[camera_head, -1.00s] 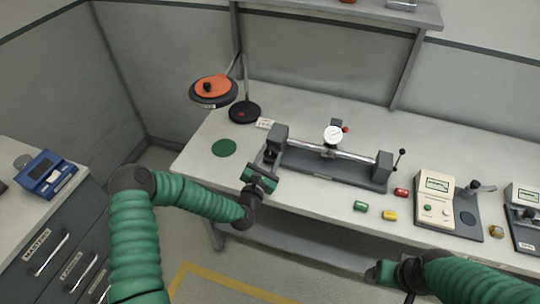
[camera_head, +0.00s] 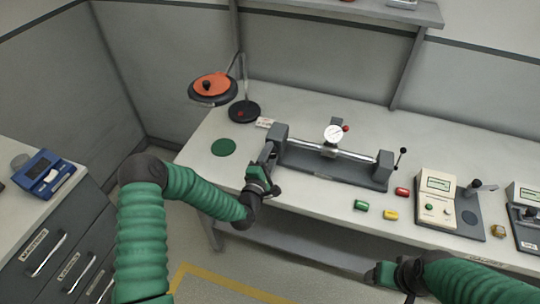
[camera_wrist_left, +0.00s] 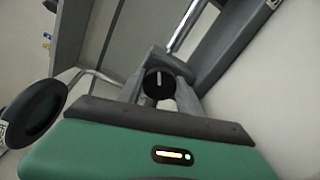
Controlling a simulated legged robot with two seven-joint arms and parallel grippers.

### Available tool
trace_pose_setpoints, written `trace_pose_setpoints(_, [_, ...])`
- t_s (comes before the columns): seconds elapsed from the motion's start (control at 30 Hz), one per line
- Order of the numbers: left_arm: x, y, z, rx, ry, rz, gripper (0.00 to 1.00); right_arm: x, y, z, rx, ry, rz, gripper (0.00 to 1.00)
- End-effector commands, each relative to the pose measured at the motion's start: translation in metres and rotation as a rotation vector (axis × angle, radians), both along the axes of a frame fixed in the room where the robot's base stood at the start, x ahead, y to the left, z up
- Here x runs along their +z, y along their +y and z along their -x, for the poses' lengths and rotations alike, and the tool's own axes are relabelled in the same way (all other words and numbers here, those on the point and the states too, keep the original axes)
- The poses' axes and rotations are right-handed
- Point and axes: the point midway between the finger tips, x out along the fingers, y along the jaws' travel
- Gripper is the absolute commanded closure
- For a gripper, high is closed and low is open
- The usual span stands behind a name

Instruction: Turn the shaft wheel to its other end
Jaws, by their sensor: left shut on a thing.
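The bench fixture with a horizontal shaft (camera_head: 345,152) stands on the table between two grey end blocks. The shaft wheel, a black knob with a white line (camera_wrist_left: 158,85), is on the left end block and shows between my fingers in the left wrist view. My left gripper (camera_head: 267,155) reaches up to that block from the front and is shut on the wheel. The fingers and gripper body hide the wheel in the head view. My right gripper (camera_head: 385,274) hangs low in front of the table; its fingers are too unclear to judge.
A dial gauge (camera_head: 334,134) stands at the shaft's middle. Green (camera_head: 361,205), yellow (camera_head: 391,215) and red (camera_head: 402,192) pieces lie in front of the fixture. A lamp (camera_head: 212,86) stands back left, a meter (camera_head: 436,200) to the right. The table around the green disc (camera_head: 223,147) is clear.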

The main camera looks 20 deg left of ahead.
Motion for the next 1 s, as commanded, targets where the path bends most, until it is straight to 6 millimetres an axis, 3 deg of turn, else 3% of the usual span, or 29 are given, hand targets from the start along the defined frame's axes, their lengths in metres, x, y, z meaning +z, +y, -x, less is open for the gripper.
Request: trace_pose_setpoints(1.0, [-0.013,-0.002,0.002,-0.013,-0.019,-0.962,0.98,-0.026,0.000,0.000,0.000,0.000,0.000,0.27])
